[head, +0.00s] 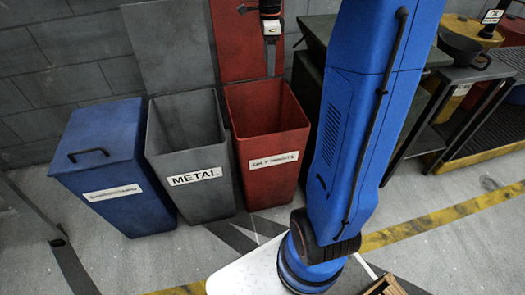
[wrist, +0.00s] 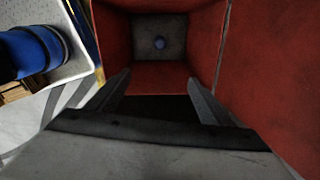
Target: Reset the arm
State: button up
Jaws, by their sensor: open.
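My gripper (wrist: 160,88) is open, with its two fingers spread apart and nothing between them. In the wrist view it points down into the open red bin (wrist: 243,45). In the head view my gripper (head: 271,55) hangs in front of the red bin's raised lid, above the back of the bin's opening. The red bin (head: 262,125) has a white label that I cannot read clearly. A small round bluish thing (wrist: 159,43) shows on the grey floor of the bin in the wrist view.
An open grey bin labelled METAL (head: 190,150) stands left of the red bin, and a closed blue bin (head: 110,165) stands further left. Bare floor lies in front of the bins.

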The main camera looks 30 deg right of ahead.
jog(key=shift+r, duration=0.35)
